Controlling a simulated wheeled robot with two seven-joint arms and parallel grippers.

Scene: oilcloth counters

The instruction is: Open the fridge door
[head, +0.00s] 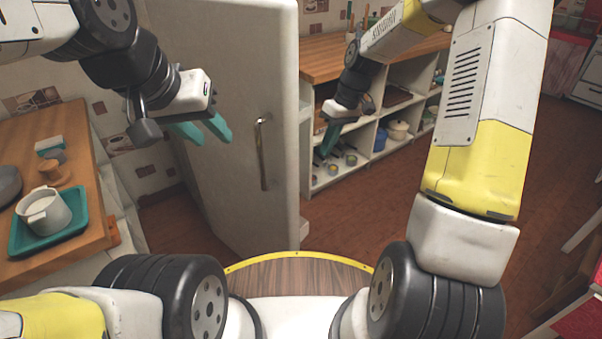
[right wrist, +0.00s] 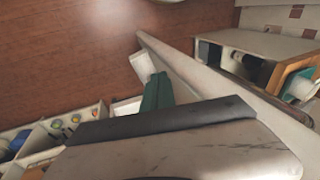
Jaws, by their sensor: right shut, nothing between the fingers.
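The white fridge door (head: 225,100) stands upright in the middle of the head view, with a metal bar handle (head: 263,152) near its right edge. My left gripper (head: 204,131) is open and empty, in front of the door in the picture and left of the handle. My right gripper (head: 327,143) is shut and empty, right of the door's edge and apart from the handle. In the right wrist view its teal fingers (right wrist: 157,92) are together beside a long pale panel edge (right wrist: 200,75).
A wooden counter (head: 85,150) at left holds a teal tray (head: 75,232) with a grey pot (head: 43,212). Open shelves (head: 345,185) with pots stand behind my right gripper under a wooden top (head: 320,62). Brown floor (head: 370,225) is clear right of the door.

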